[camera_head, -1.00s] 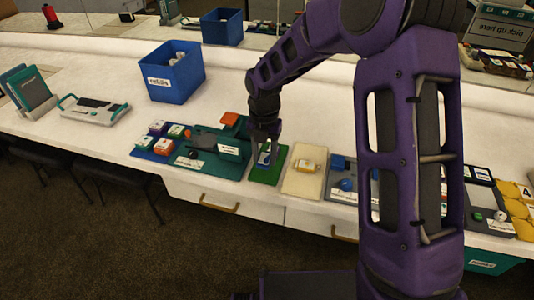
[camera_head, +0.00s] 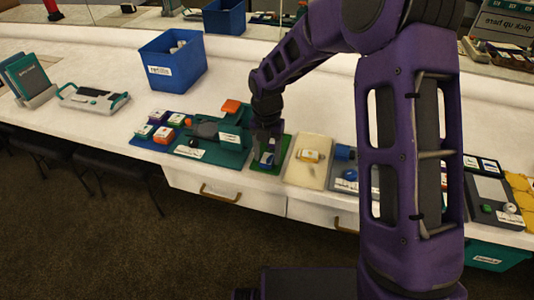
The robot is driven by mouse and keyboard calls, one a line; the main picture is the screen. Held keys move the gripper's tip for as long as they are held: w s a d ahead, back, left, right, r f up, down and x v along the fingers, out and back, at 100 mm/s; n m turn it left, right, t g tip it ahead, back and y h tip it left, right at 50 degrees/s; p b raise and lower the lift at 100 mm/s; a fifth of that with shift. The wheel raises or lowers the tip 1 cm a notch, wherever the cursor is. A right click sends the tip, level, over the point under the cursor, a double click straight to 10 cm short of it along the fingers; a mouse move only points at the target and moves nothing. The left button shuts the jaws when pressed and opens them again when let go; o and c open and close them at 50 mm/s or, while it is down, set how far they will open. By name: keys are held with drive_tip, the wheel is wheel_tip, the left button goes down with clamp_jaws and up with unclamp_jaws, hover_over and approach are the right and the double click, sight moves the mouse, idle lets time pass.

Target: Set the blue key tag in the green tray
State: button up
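The green tray (camera_head: 284,157) is a small flat tray on the white counter, between a teal stand and a cream tray. A small blue and white piece, which looks like the blue key tag (camera_head: 267,158), shows over the green tray. My gripper (camera_head: 267,144) points down right above the tag, at the tray. The fingers are dark and small here, so I cannot tell whether they touch or hold the tag, or whether the tag rests on the tray floor.
A teal stand (camera_head: 233,138) with an orange block is close on the left. A cream tray (camera_head: 311,170) with a yellow and white piece is close on the right. A blue bin (camera_head: 172,72) stands further back.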

drive_tip(key=o, duration=0.3)
wheel_tip(320, 180, up, 17)
drive_tip(key=p, duration=0.3)
drive_tip(key=shift+r, duration=0.2)
idle(0.3)
